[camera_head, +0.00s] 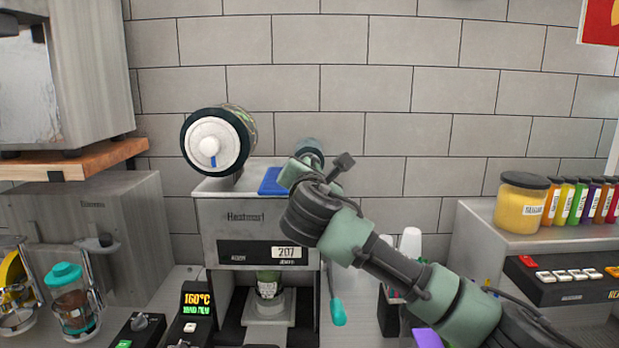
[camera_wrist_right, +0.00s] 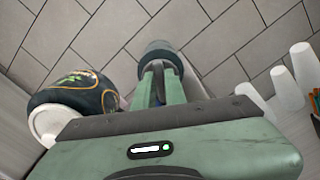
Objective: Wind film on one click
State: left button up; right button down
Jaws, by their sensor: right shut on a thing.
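The cup sealer (camera_head: 222,216) stands against the tiled wall, with a display reading 207. A large film roll (camera_head: 215,142) with a white hub and a small blue mark sits on its top left. It also shows in the right wrist view (camera_wrist_right: 75,100). My right gripper (camera_head: 301,170) is above the sealer's top right, its fingers shut on a dark grey-teal round knob (camera_head: 309,149). In the right wrist view the knob (camera_wrist_right: 160,54) sits at the fingertips. My left gripper is out of view.
A teal-handled lever (camera_head: 337,311) hangs at the sealer's right. White cups (camera_head: 410,243) stand behind my right arm. A yellow jar (camera_head: 521,203) is on the right counter unit. A wooden shelf (camera_head: 75,160) with a metal machine is at left.

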jog(key=shift+d+f+m+b, duration=0.15)
jog(key=shift+m+b, duration=1.7)
jog(key=shift+m, duration=2.45)
jog(key=shift+a+f+m+b, duration=0.15)
jog(key=shift+m+b, duration=1.7)
jog(key=shift+m, duration=2.45)
jog(key=shift+d, duration=0.1)
jog(key=c, duration=1.5)
grip_release()
jog(key=shift+w+f, duration=0.1)
jog(key=shift+o, duration=0.2)
jog(key=s+b, duration=0.3)
jog(key=s, duration=0.4)
jog(key=shift+s+b, duration=0.3)
jog(key=shift+s, duration=0.1)
